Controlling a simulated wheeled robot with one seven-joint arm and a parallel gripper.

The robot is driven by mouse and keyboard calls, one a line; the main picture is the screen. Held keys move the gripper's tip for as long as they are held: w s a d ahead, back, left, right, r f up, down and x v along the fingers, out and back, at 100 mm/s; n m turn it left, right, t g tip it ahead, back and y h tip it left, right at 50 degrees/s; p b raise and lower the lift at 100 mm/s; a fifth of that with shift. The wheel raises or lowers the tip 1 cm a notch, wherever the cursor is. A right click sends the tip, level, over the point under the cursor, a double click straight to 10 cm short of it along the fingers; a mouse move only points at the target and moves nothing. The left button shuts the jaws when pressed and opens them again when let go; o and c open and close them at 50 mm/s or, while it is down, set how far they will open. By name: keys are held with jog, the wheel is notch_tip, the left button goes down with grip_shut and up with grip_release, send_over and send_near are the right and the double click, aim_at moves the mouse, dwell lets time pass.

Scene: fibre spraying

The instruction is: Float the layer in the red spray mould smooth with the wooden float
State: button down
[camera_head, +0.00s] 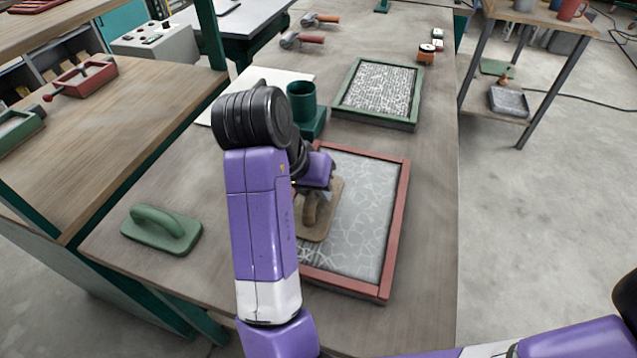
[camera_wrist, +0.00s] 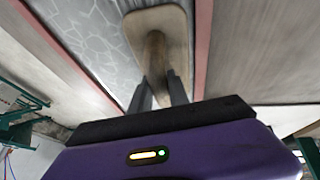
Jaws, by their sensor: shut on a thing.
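The red spray mould (camera_head: 396,225) lies on the workbench, its grey layer (camera_head: 355,215) marked with pale web-like fibres on the right and front parts. The wooden float (camera_head: 329,217) is over the left part of the layer. My gripper (camera_head: 312,190) is shut on the float's handle, mostly hidden behind my arm in the head view. In the wrist view, both fingers (camera_wrist: 160,92) close around the handle of the wooden float (camera_wrist: 172,20). The float looks flat on the layer; its contact underneath is hidden. The red rim (camera_wrist: 203,40) shows beside it.
A green mould (camera_head: 412,124) with a fibrous layer lies behind. A green float (camera_head: 162,229) rests at left. A dark green holder (camera_head: 306,115) stands behind my wrist. The bench right of the red mould is clear.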

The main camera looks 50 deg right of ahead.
aim_at(307, 206)
jog(key=shift+s+a, duration=0.25)
jog(key=shift+a, duration=0.35)
jog(key=shift+s+a, duration=0.3)
jog(key=shift+a, duration=0.35)
jog(key=shift+s+a, duration=0.25)
jog(key=shift+a, duration=0.35)
jog(key=shift+w+d+p, duration=0.7)
jog(key=shift+w+d, duration=0.05)
jog(key=shift+d, duration=1.05)
jog(key=shift+w+d+p, duration=0.7)
jog(key=shift+d+p, duration=0.05)
jog(key=shift+d, duration=1)
jog(key=shift+w+d+p, duration=0.7)
jog(key=shift+w+d, duration=0.05)
jog(key=shift+d, duration=1.05)
notch_tip(307, 206, up, 7)
jog(key=p, duration=0.6)
jog(key=shift+p, duration=0.3)
